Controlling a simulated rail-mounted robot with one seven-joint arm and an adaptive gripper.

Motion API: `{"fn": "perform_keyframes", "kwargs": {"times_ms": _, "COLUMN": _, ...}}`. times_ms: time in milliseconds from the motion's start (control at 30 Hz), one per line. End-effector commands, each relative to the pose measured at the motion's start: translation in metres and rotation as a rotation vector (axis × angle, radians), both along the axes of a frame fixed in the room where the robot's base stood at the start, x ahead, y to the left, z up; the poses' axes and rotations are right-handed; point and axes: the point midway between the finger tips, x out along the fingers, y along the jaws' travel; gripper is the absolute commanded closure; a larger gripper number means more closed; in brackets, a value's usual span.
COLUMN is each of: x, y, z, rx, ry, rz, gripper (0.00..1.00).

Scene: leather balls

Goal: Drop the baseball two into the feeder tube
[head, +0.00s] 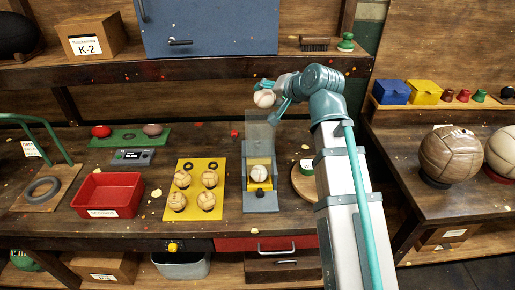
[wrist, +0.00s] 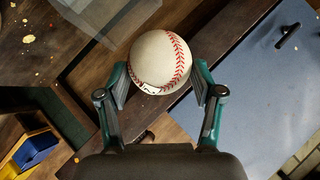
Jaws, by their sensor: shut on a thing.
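My gripper (head: 268,96) is shut on a white baseball with red stitching (wrist: 160,60), which also shows in the head view (head: 264,99). The ball sits between the two teal fingers, raised above the workbench. The clear feeder tube (head: 259,132) stands on a grey and yellow stand (head: 259,200), just below the held ball in the head view. A clear box-like shape, seemingly the tube (wrist: 108,20), shows left of the ball in the wrist view. A pale ball (head: 257,173) rests low in the stand. I cannot tell which ball is numbered two.
A yellow board (head: 193,214) with several pale balls lies left of the stand. A red bin (head: 107,192) stands farther left. A shelf with a blue cabinet (head: 210,25) runs behind. A round wooden piece (head: 303,183) is right of the stand, by my arm.

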Motion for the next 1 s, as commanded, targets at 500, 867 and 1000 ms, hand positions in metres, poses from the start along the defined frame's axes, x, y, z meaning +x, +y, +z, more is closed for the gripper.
{"fn": "perform_keyframes", "kwargs": {"times_ms": 500, "x": 0.000, "y": 0.000, "z": 0.000, "rx": 0.000, "ry": 0.000, "rz": 0.000, "gripper": 0.04}}
{"fn": "perform_keyframes", "kwargs": {"times_ms": 867, "x": -0.007, "y": -0.005, "z": 0.005, "rx": -0.001, "ry": 0.000, "rz": -0.001, "gripper": 0.04}}
{"fn": "perform_keyframes", "kwargs": {"times_ms": 1000, "x": -0.021, "y": -0.016, "z": 0.016, "rx": -0.001, "ry": -0.001, "rz": -0.002, "gripper": 0.04}}
